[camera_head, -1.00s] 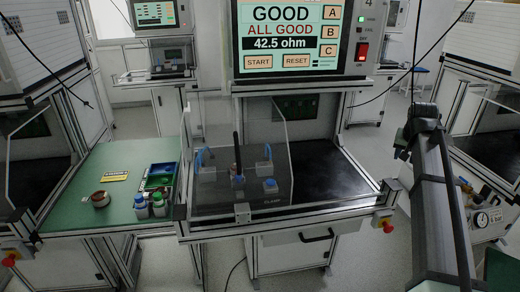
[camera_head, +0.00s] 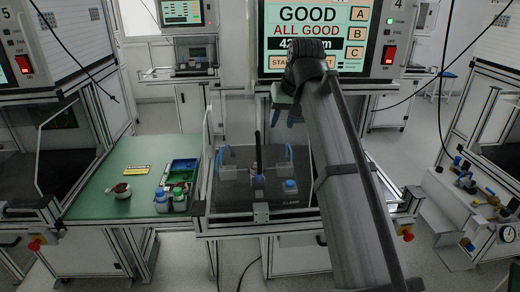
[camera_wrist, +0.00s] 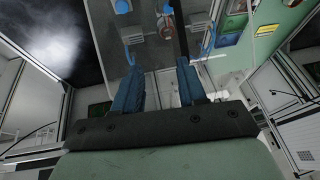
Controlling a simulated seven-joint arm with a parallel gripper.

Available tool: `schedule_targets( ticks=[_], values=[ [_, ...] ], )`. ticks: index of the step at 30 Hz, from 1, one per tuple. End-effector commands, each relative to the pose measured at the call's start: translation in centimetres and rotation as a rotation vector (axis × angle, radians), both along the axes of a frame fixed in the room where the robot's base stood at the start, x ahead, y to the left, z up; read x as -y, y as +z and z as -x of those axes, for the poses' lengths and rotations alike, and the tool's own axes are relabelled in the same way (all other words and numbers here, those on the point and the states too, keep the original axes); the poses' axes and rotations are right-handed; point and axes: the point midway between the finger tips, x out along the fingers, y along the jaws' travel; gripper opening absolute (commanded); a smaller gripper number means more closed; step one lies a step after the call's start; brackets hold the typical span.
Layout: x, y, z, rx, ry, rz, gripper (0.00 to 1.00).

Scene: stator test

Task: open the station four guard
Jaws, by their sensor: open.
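The station four guard (camera_head: 235,125) is a clear pane enclosure over the black fixture bed, under the screen (camera_head: 315,25) in the head view. It stands down around the fixture, with a small metal block (camera_head: 261,212) at its lower front edge. Blue clamps, a dark upright lever (camera_head: 257,147) and a blue button (camera_head: 290,186) show through it. My gripper (camera_head: 283,118) hangs before the screen, above the guard's right part, fingers pointing down. In the wrist view my gripper (camera_wrist: 158,85) has its two blue fingers apart with nothing between them. I cannot tell its exact distance from the pane.
My arm hides the right part of the bed. A red emergency button (camera_head: 407,235) sits at the front right.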

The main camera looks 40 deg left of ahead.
Motion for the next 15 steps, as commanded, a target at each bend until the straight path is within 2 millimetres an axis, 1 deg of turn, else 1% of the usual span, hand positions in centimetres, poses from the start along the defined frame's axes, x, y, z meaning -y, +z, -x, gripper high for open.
schedule_targets(
  ticks=[1, 3, 6, 8, 11, 15],
  values=[
    [-0.7, 0.5, 1.2, -0.003, 0.023, -0.002, 0.41],
    [-1.2, 0.8, 2.3, -0.006, 0.044, -0.003, 0.41],
    [-1.6, 1.0, 3.0, -0.008, 0.059, -0.003, 0.41],
    [-1.8, 0.8, 3.1, -0.010, 0.062, -0.002, 0.41],
    [-2.1, 0.0, 3.0, -0.011, 0.062, -0.002, 0.41],
    [-2.8, -1.8, 2.8, -0.010, 0.062, -0.001, 0.41]
  ],
)
